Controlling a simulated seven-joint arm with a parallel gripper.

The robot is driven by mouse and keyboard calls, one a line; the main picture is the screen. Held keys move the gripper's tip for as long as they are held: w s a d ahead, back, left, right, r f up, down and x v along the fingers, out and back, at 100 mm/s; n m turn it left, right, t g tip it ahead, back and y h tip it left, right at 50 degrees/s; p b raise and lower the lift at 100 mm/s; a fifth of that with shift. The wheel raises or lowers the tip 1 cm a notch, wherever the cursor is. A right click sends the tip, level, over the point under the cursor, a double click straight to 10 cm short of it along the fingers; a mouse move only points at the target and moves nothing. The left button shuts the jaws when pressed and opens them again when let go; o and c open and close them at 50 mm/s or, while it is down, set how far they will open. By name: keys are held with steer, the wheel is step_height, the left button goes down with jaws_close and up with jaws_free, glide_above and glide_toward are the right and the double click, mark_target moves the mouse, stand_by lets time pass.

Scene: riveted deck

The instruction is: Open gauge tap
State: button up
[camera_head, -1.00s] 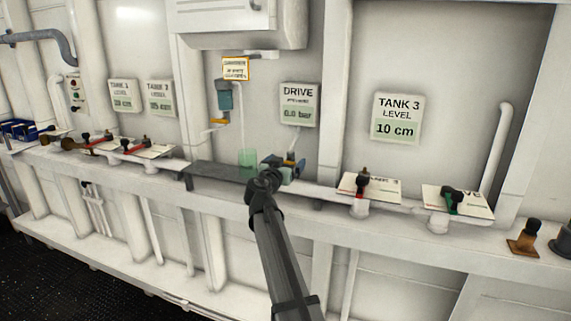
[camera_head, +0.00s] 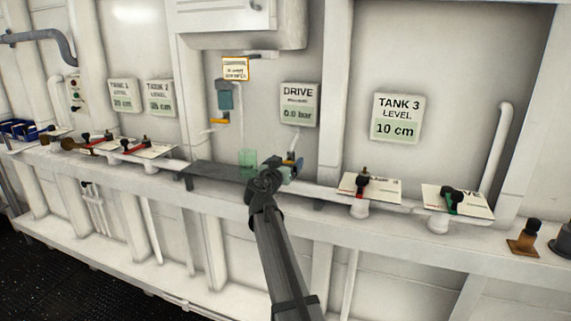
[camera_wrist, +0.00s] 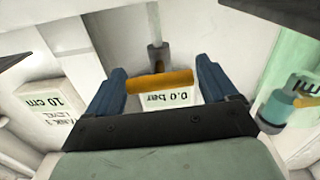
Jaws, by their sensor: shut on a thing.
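The gauge tap's orange handle (camera_wrist: 160,80) lies crosswise in the wrist view, on a grey stem (camera_wrist: 158,55). My gripper (camera_wrist: 162,84) has its two blue fingers at either end of the handle and is shut on it. In the head view my gripper (camera_head: 291,169) is at the shelf below the DRIVE pressure display (camera_head: 299,104), which reads 0.0 bar. My wrist and gripper hide most of the tap there. The display also shows upside down behind the handle in the wrist view (camera_wrist: 168,98).
A clear green beaker (camera_head: 248,158) stands just left of my gripper. A teal dispenser (camera_head: 225,95) with an orange lever hangs on the wall above it. A red-handled valve (camera_head: 361,186) and a green-handled valve (camera_head: 452,200) sit to the right. The TANK 3 display (camera_head: 396,119) reads 10 cm.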

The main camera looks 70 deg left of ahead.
steer(key=n, duration=0.3)
steer(key=shift+n, duration=0.4)
steer(key=n, duration=0.4)
steer(key=shift+n, duration=0.3)
steer(key=n, duration=0.4)
steer(key=shift+f+n, duration=0.1)
steer(key=shift+n, duration=2.3)
steer(key=o, duration=0.8)
steer(key=shift+o, duration=0.2)
steer(key=v, duration=1.4)
steer(key=shift+a, duration=0.1)
